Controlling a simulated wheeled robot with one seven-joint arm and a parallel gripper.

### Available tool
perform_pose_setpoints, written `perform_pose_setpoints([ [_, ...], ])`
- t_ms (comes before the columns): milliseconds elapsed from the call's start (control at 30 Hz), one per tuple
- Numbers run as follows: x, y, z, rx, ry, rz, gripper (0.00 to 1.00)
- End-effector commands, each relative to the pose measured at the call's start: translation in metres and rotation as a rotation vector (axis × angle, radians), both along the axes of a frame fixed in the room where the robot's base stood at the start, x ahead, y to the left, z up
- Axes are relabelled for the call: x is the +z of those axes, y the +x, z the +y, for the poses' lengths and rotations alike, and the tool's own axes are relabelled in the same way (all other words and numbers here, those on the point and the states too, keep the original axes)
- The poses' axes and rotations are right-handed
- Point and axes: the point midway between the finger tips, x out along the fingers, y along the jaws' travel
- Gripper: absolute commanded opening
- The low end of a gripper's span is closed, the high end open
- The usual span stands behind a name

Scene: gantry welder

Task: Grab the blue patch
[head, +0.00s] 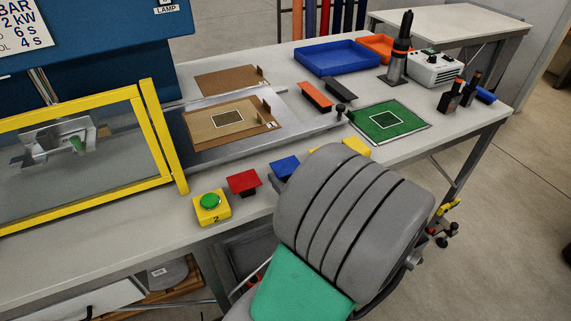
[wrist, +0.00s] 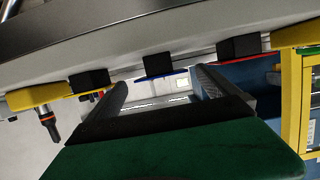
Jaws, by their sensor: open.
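The blue patch (head: 285,167) sits at the front edge of the table, right of the red patch (head: 243,182), partly covered by my grey arm in the head view. In the wrist view, where the scene looks upside down, the blue patch shows as a thin blue strip (wrist: 162,74) against a black block (wrist: 158,63). My gripper (wrist: 162,86) is open and empty, with one finger on each side of the blue strip in the picture. I cannot tell how far the fingertips are from it. My gripper is hidden behind my arm in the head view.
A yellow box with a green button (head: 211,202) stands left of the red patch. Yellow pieces (head: 357,147) lie to the right, partly hidden. Behind are a brown board (head: 205,130), a green mat (head: 408,126) and a blue tray (head: 340,64). A yellow-framed guard (head: 165,140) stands left.

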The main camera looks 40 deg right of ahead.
Motion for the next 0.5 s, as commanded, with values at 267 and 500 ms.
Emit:
perform_pose_setpoints([
  [267, -0.011, 0.04, -0.009, 0.005, 0.001, 0.002, 0.98],
  [500, -0.012, 0.042, -0.011, -0.002, 0.001, 0.001, 0.98],
])
